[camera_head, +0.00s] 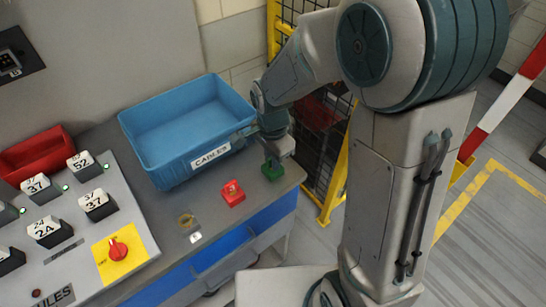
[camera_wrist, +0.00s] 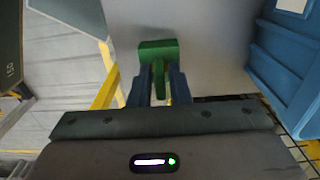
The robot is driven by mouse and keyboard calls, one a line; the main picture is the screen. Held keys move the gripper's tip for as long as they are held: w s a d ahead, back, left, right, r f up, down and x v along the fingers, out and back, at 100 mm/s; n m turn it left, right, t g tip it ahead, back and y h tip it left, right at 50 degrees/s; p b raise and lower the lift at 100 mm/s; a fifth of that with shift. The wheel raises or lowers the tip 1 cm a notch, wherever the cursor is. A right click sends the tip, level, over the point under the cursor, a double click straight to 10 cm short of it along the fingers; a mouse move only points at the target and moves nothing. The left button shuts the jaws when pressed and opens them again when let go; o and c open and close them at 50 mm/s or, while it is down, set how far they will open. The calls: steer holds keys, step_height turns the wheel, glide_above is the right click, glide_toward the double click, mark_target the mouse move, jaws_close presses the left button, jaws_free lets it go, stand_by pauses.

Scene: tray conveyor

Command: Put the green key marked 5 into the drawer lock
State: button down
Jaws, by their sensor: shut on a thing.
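The green key (camera_head: 271,171) is at the right end of the bench top, below my gripper (camera_head: 274,152). In the wrist view the green key (camera_wrist: 158,52) sits between the fingers of my gripper (camera_wrist: 159,80), which are shut on it. Its mark cannot be read. A brass-coloured round lock (camera_head: 187,220) is set in the bench top, left of the key, with a small white label (camera_head: 195,237) in front of it. The blue drawer front (camera_head: 225,252) is below the bench edge. Whether the key touches the bench is unclear.
A red key (camera_head: 232,193) stands between the green key and the lock. A blue bin labelled CABLES (camera_head: 160,165) is behind them. A panel with several numbered blocks and a red knob (camera_head: 117,249) is at left. A yellow-framed fence (camera_head: 333,190) stands right of the bench.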

steer(key=shift+r, duration=0.2)
steer(key=shift+r+p, duration=1.15)
steer(key=shift+r, duration=0.35)
steer(key=shift+r, duration=0.1)
steer(key=shift+r+p, duration=1.35)
steer(key=shift+r, duration=0.65)
